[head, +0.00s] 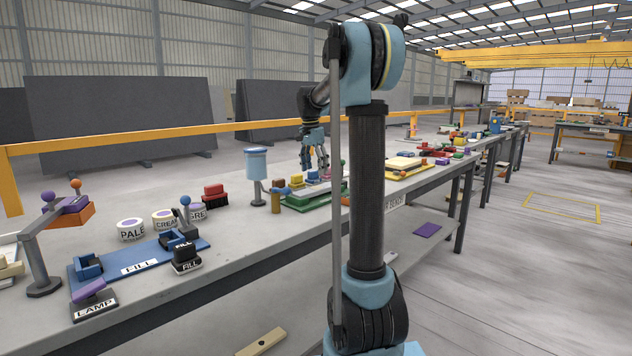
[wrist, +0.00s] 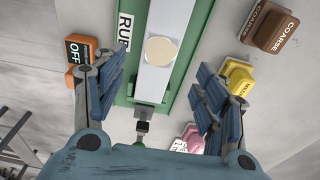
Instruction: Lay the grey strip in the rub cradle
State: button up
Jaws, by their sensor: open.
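The green rub cradle (wrist: 185,55), marked RUB, lies below my gripper (wrist: 160,78) in the wrist view, running away toward the top edge. A long pale grey-white piece (wrist: 155,82) lies along its middle, with a round cream disc (wrist: 160,51) on top. I cannot tell whether this piece is the grey strip or the cradle's own bed. My gripper's fingers are spread apart on either side of the cradle, with nothing held between them. In the head view the cradle (head: 300,205) sits on the bench and my gripper (head: 314,166) points down over it.
Beside the cradle are an orange OFF block (wrist: 80,48), a brown COARSE block (wrist: 270,25), a yellow block (wrist: 239,78) and a pink block (wrist: 188,141). A blue-topped post (head: 256,165) and a blue FILL board (head: 135,262) stand to the left along the bench.

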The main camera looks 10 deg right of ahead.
jog(key=shift+s+a+r, duration=0.1)
jog(key=shift+a+r, duration=0.05)
jog(key=shift+r, duration=0.9)
jog(key=shift+s+a+r, duration=0.1)
jog(key=shift+r, duration=0.95)
jog(key=s+d+f+n, duration=0.1)
jog(key=s+f+n, duration=0.25)
jog(key=s, duration=0.85)
jog(key=s+f+n, duration=0.2)
jog(key=s+f, duration=0.3)
jog(key=s, duration=0.8)
jog(key=s+f+n+t+y, duration=0.1)
jog(key=s+f+n, duration=0.4)
jog(key=s+f, duration=1.3)
jog(key=shift+d, duration=0.3)
jog(key=shift+n, duration=0.25)
jog(key=shift+w+f, duration=0.15)
jog(key=shift+w, duration=0.1)
